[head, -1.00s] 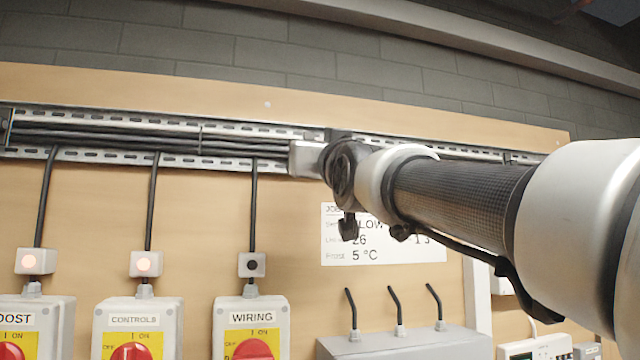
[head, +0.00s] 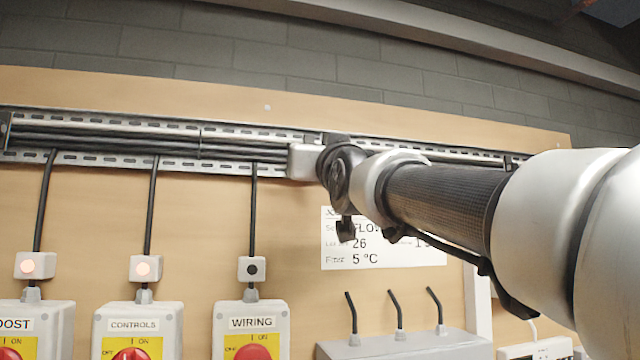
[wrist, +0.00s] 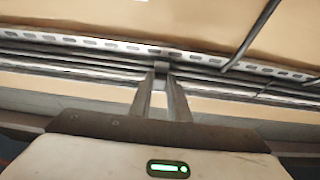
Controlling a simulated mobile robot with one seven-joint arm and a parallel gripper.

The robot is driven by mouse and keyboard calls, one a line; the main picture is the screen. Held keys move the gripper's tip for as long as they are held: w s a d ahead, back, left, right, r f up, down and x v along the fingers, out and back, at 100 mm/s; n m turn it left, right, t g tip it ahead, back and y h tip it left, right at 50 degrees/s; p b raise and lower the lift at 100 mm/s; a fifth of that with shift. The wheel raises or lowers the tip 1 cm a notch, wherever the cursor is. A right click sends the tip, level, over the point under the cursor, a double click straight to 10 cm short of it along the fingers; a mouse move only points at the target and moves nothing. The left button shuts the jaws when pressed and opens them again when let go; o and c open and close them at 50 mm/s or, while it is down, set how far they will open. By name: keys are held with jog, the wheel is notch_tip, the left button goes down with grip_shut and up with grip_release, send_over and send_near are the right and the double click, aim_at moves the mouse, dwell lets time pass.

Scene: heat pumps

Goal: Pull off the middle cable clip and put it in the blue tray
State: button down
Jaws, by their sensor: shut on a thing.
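In the wrist view my gripper (wrist: 161,82) has its two fingers close together, shut on a small grey cable clip (wrist: 161,67) at the cable bundle. The clip is mostly hidden by the fingertips, and I cannot tell whether it still sits on the rail. In the head view my wrist covers the fingertips and the held clip. Another thin clip (head: 200,138) crosses the cables further left, and one more (head: 508,160) shows at the right. The blue tray is not in view.
Black cables (head: 110,138) run along a slotted metal rail (head: 225,165) on a wooden board. Below stand switch boxes, including WIRING (head: 252,323), and a grey box (head: 400,346) with cable stubs. A paper label (head: 385,255) hangs under my arm.

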jog(key=shift+s, duration=0.1)
jog(key=s+d+b, duration=0.2)
jog(key=s+b, duration=0.1)
jog(key=s, duration=0.3)
jog(key=shift+s+b, duration=0.35)
jog(key=shift+b, duration=0.05)
dwell(0.4)
dwell(0.6)
